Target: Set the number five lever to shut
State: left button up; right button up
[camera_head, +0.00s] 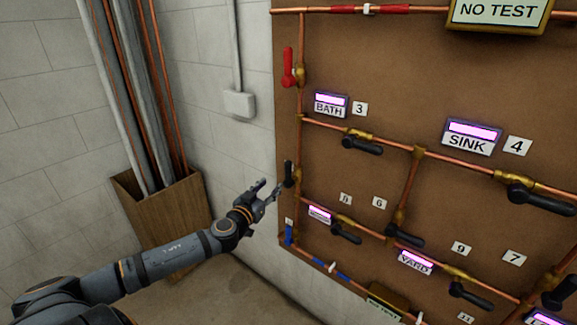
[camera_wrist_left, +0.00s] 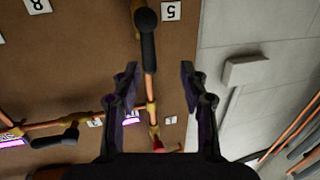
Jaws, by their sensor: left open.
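The number five lever is a black handle on the left vertical copper pipe. In the head view it (camera_head: 288,174) points up along the pipe. In the left wrist view, which is turned over, the lever (camera_wrist_left: 148,38) lies in line with the pipe beside the white "5" tag (camera_wrist_left: 171,11). My left gripper (camera_head: 270,187) is open and empty, just left of the lever in the head view. In the left wrist view its fingertips (camera_wrist_left: 159,70) are spread either side of the pipe, with the lever's rounded end beyond them; I see no contact. My right gripper is not in view.
A red lever (camera_head: 288,68) sits higher on the same pipe and a blue one (camera_head: 289,233) lower. Other black levers, including the sink one (camera_head: 540,198), stick out from the brown board (camera_head: 400,80). A grey wall box (camera_head: 239,104) and wooden pipe casing (camera_head: 165,225) stand left.

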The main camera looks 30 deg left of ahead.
aim_at(286, 167)
pick_arm(q)
jog(key=shift+h, duration=0.3)
jog(key=w+r+p, duration=0.1)
jog(key=w+p, duration=0.1)
jog(key=w, duration=0.1)
jog(key=w+p, duration=0.2)
jog(key=w, duration=0.1)
jog(key=w+r+p, duration=0.1)
jog(key=w+p, duration=0.1)
jog(key=w, duration=0.2)
jog(key=shift+d+r+p, duration=0.15)
jog(key=shift+r+p, duration=0.15)
jog(key=shift+w, duration=0.15)
jog(key=shift+w+f, duration=0.15)
jog(key=shift+f, duration=0.15)
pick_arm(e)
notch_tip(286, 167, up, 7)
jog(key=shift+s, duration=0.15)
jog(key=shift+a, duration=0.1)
pick_arm(q)
grip_shut()
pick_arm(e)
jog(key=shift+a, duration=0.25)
